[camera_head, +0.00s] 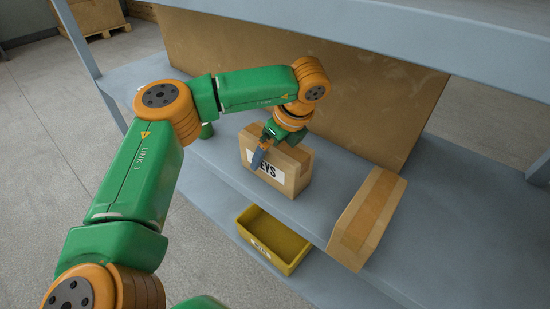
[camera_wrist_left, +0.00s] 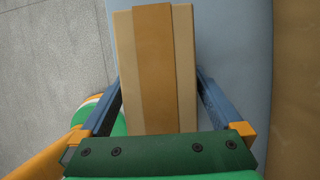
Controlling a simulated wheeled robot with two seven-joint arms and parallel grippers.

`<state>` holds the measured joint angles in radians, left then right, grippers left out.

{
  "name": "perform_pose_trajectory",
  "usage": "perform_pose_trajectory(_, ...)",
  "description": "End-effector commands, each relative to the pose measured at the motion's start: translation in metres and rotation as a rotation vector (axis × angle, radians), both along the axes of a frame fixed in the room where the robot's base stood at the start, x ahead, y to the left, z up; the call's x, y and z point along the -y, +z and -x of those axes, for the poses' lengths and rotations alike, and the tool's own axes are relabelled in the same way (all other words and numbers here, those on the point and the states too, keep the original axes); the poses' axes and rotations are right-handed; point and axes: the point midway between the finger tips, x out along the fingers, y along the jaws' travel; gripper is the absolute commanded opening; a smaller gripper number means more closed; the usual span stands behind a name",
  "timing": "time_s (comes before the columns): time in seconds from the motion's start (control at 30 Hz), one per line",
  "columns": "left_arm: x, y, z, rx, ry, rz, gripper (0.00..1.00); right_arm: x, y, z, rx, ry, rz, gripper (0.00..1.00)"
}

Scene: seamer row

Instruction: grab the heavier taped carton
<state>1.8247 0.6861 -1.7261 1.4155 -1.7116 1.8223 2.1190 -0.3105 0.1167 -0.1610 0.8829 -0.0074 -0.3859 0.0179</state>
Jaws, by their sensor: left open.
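A brown carton (camera_head: 290,178) stands upright on the grey shelf, with a white label partly hidden by a finger; the letters "EYS" show. In the left wrist view the carton (camera_wrist_left: 182,70) shows a darker tape strip down its middle. My left gripper (camera_head: 270,146) is open over this carton, with one blue finger on each side of it in the wrist view. Whether the fingers touch it I cannot tell. A second taped carton (camera_head: 350,238) lies to the right at the shelf's front edge. Weights cannot be seen. My right gripper is not in view.
A yellow bin (camera_head: 246,241) sits on a lower level in front of the shelf. A large brown panel or box (camera_head: 390,100) stands behind the cartons. A grey upper shelf (camera_head: 400,35) overhangs the back. The shelf between the two cartons is clear.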

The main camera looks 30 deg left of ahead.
Motion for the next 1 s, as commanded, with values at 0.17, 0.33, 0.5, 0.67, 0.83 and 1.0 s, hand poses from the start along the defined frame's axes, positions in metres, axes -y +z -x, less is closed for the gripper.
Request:
perform_pose_trajectory(0.17,0.0,-0.0031,0.0001,-0.001,0.0,0.0,1.0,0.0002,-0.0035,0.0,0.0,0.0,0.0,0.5)
perform_pose_trajectory(0.33,-0.0001,-0.0051,0.0001,-0.001,0.0,-0.001,1.0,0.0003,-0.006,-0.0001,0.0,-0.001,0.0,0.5)
perform_pose_trajectory(0.5,0.0,-0.0045,0.0001,-0.001,0.0,-0.001,1.0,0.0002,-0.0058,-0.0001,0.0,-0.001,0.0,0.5)
perform_pose_trajectory(0.67,0.0,-0.0044,0.0001,-0.001,0.0,0.0,0.81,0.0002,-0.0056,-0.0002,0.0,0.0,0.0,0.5)
perform_pose_trajectory(0.83,0.0001,-0.0045,0.0001,-0.001,0.0,0.0,0.35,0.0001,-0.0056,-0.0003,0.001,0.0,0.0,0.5)
perform_pose_trajectory(1.0,0.0001,-0.0045,0.0,0.0,0.0,0.0,0.0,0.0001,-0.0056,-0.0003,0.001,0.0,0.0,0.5)
